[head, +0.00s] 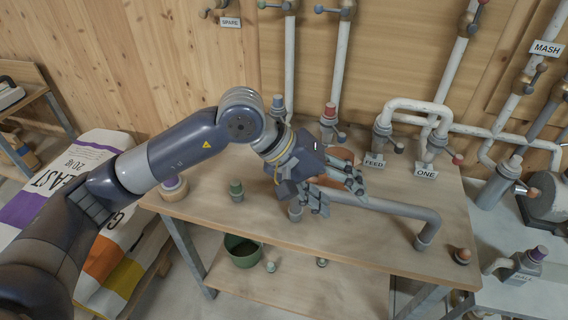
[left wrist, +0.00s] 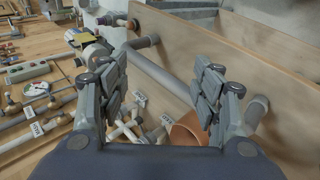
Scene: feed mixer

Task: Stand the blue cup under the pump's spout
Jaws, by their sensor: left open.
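I cannot make out a blue cup in either view. I cannot tell which of the fittings is the pump's spout. My left gripper (head: 342,196) is open and empty over the wooden table, above a grey bent pipe (head: 385,203); its spread fingers also show in the left wrist view (left wrist: 160,88). A terracotta-coloured pot (head: 342,154) stands just behind the gripper, partly hidden by it. In the left wrist view the pot (left wrist: 187,129) shows beyond the right finger, partly covered by it. My right gripper is not in view.
White pipes with valves line the back wall, with FEED (head: 374,160) and ONE (head: 427,170) labels. A green-topped fitting (head: 236,190) and a purple-topped one (head: 173,187) stand at the table's left. A dark green bucket (head: 243,252) sits below.

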